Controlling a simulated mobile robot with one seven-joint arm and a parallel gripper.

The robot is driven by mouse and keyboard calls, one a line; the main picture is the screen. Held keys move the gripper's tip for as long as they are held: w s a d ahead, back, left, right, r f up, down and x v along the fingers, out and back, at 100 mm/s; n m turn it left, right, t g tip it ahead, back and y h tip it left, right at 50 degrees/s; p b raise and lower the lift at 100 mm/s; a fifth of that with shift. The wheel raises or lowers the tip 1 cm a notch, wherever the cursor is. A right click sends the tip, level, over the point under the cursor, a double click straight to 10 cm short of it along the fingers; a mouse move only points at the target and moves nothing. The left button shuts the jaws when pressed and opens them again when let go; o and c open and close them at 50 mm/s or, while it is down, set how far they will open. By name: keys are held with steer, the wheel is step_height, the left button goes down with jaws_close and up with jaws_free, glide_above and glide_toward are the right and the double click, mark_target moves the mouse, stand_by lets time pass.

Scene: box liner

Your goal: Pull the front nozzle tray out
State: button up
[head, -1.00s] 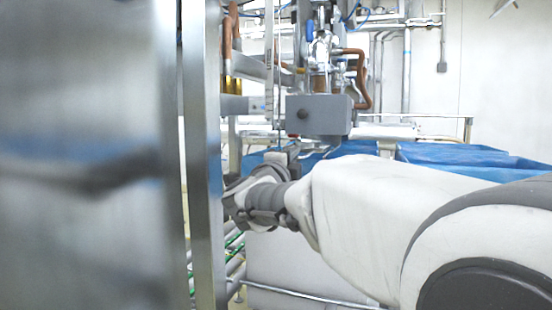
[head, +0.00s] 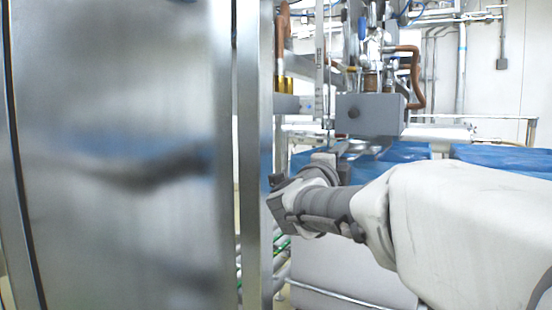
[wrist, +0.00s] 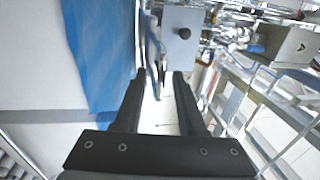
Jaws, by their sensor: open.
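A grey box with a dark round knob (head: 370,114) hangs below the nozzle pipework in the head view. It looks like the front nozzle tray, though I cannot be sure. In the wrist view a grey box with a dark knob (wrist: 182,35) lies straight beyond my fingers. My gripper (wrist: 160,75) is open, with its two dark fingers apart and no tray between them. A thin metal part shows in and beyond the gap. In the head view my wrist is below and left of the grey box, and the fingertips cannot be made out clearly.
A second metal box with a black knob (wrist: 290,42) is at the wrist view's upper right. Blue liner (wrist: 100,50) is at its left. A large steel panel (head: 120,150) and a steel post (head: 252,170) stand close on the left in the head view.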

steer(key=p+v, duration=0.2)
steer(key=v, duration=1.5)
steer(key=shift+s+a, duration=0.15)
